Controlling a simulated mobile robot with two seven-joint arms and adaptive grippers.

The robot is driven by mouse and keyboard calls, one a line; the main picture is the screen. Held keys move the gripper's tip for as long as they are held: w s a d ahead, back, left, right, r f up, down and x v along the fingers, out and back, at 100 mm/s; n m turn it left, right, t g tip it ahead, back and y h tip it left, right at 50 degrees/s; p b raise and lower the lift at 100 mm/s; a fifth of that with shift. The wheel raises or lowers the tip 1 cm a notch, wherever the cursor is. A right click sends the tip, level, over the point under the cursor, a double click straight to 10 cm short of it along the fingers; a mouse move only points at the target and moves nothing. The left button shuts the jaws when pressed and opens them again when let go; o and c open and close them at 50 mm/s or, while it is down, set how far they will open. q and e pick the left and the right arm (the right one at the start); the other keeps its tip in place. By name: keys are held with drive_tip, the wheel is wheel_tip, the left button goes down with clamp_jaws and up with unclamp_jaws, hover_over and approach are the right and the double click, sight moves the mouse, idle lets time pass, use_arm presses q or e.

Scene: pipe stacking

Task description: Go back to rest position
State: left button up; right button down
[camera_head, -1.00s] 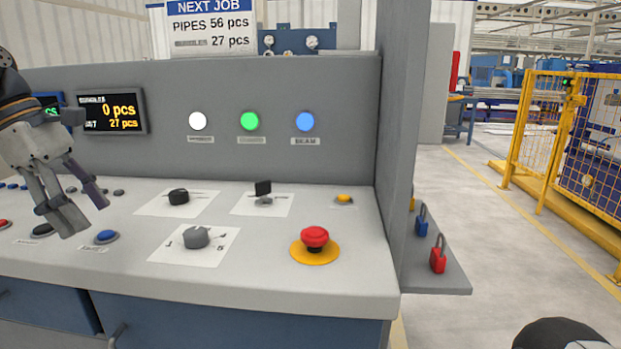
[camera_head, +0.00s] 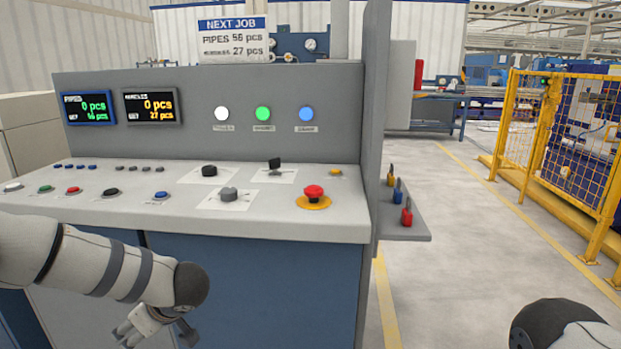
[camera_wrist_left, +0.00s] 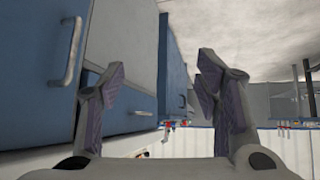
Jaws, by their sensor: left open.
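My left gripper (camera_wrist_left: 165,100) is open in the left wrist view, with two purple-padded fingers spread apart and nothing between them. In the head view my left arm comes in from the left, and its hand (camera_head: 150,328) hangs low in front of the console's blue front, partly cut off by the bottom edge and partly behind my own arm. The control console (camera_head: 290,215) stands above and behind it. A dark rounded part of my right arm shows at the lower right of the head view. My right gripper is out of view.
The console top carries several buttons, a red emergency stop (camera_head: 313,194) and knobs. A side shelf holds padlocks, including a red one (camera_head: 406,213). A yellow fence (camera_head: 530,130) stands at the right. The floor (camera_head: 465,270) between is clear. A drawer handle (camera_wrist_left: 75,50) shows close in the wrist view.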

use_arm(q)
drive_tip(key=s+d+f+m+h+p, duration=0.1)
drive_tip(key=s+d+f+m+h, duration=0.2)
drive_tip(key=s+d+f+m, duration=0.45)
drive_tip(key=s+d+f+m+h, duration=0.35)
drive_tip(key=s+f, duration=0.55)
drive_tip(key=s, duration=0.5)
drive_tip(key=s+r+m+g+h, duration=0.2)
drive_tip(key=s+g, duration=0.4)
drive_tip(key=s, duration=1.9)
drive_tip(key=shift+s+r+p, duration=0.2)
drive_tip(key=shift+s+p, duration=0.1)
drive_tip(key=shift+s, duration=0.05)
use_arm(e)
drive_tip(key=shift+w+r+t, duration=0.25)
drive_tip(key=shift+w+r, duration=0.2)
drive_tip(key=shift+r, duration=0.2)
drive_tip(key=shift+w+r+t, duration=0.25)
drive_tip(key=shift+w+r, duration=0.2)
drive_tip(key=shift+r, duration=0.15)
